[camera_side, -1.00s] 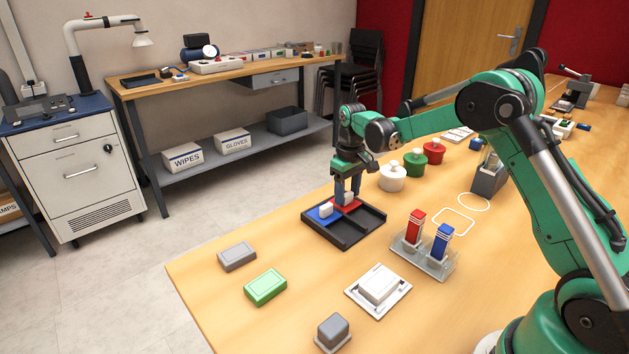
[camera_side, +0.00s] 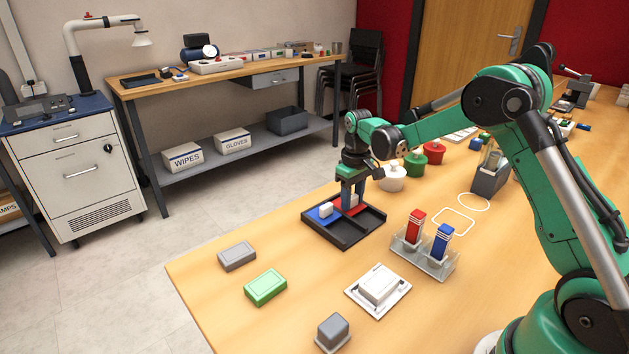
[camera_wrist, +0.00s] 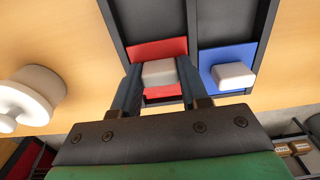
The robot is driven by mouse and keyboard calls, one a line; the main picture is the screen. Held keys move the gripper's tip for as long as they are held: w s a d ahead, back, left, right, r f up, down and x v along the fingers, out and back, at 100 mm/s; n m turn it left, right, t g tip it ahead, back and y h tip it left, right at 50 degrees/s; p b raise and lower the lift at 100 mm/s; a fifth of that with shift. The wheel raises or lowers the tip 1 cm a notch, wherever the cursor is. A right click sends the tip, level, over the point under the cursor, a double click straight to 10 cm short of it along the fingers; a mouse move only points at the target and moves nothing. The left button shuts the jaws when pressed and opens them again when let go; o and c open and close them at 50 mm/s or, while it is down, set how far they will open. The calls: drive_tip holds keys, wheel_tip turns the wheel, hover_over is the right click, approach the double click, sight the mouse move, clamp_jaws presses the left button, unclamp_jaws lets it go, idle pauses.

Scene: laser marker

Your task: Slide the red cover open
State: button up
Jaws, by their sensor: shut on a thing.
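The red cover (camera_side: 337,209) lies in one channel of a black two-channel tray (camera_side: 352,229). It carries a white block-shaped knob, and the cover also shows in the wrist view (camera_wrist: 157,48). My gripper (camera_side: 353,203) points down over the red cover. In the wrist view my gripper (camera_wrist: 158,70) has one finger on each side of the white knob (camera_wrist: 159,72) and is shut on it. The fingers hide part of the cover. A blue cover (camera_wrist: 213,60) with its own white knob (camera_wrist: 233,75) sits in the neighbouring channel, apart from the fingers.
White (camera_side: 391,181), red (camera_side: 434,155) and green (camera_side: 413,166) lidded pots stand behind and right of the tray. A clear holder (camera_side: 437,265) with red and blue blocks stands front right. Grey (camera_side: 237,256) and green (camera_side: 265,287) boxes lie in front. The channels' near parts are empty.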

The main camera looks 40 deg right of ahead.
drive_tip(key=shift+s, duration=2.1)
drive_tip(key=o, duration=0.9)
drive_tip(key=shift+r, duration=3.55)
drive_tip(key=s+a+r+t, duration=0.1)
drive_tip(key=s+a+t, duration=0.1)
drive_tip(key=s+a, duration=0.1)
drive_tip(key=s+a+r+t, duration=0.2)
drive_tip(key=s+a, duration=0.1)
drive_tip(key=a, duration=0.2)
drive_tip(key=s+a+r+t, duration=0.1)
drive_tip(key=s+a+t, duration=0.2)
drive_tip(key=a, duration=0.1)
drive_tip(key=shift+s+r, duration=0.35)
drive_tip(key=shift+s, duration=0.05)
